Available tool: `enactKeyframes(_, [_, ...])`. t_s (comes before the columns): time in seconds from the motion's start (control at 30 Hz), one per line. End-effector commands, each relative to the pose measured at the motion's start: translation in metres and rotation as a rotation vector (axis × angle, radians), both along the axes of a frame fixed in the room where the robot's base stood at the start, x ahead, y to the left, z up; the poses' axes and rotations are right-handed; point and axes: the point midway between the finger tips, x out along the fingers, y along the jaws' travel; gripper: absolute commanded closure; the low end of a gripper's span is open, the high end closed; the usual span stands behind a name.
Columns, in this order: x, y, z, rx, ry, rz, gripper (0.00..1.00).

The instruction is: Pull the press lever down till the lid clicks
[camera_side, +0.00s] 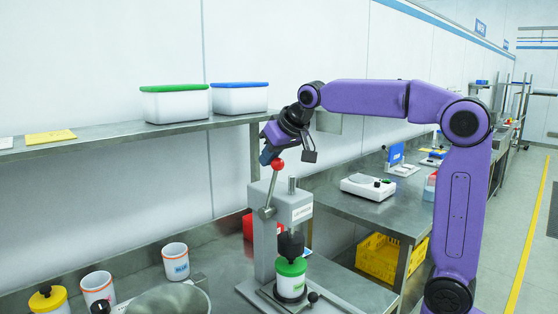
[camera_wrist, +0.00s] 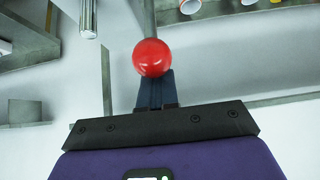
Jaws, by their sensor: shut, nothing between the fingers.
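The press (camera_side: 266,238) is a grey stand with a vertical column and a lever (camera_side: 271,192) ending in a red ball knob (camera_side: 278,165). The lever points up, slightly tilted. Under the black press head (camera_side: 291,244) stands a white jar (camera_side: 291,285) with a green lid (camera_side: 291,266); whether the head touches the lid I cannot tell. My gripper (camera_side: 266,156) is shut and empty, at the top of the lever right by the knob. In the wrist view the knob (camera_wrist: 152,57) sits just ahead of the dark blue fingers (camera_wrist: 155,90); contact is unclear.
A shelf (camera_side: 120,138) with two lidded white boxes (camera_side: 175,104) runs behind at left. Labelled cups (camera_side: 175,262), a yellow-lidded jar (camera_side: 48,300) and a metal bowl (camera_side: 168,301) stand left of the press. A scale (camera_side: 368,186) is on the right bench.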

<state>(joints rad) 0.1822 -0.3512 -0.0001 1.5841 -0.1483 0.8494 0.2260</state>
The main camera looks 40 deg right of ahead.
Motion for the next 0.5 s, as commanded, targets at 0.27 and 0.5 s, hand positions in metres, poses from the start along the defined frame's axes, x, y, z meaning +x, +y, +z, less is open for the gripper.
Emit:
enactKeyframes(0.27, [0.0048,-0.0001,0.0026,0.000,0.001,0.000,1.00])
enactKeyframes(0.5, [0.0029,0.0000,0.0090,0.001,-0.003,0.001,1.00])
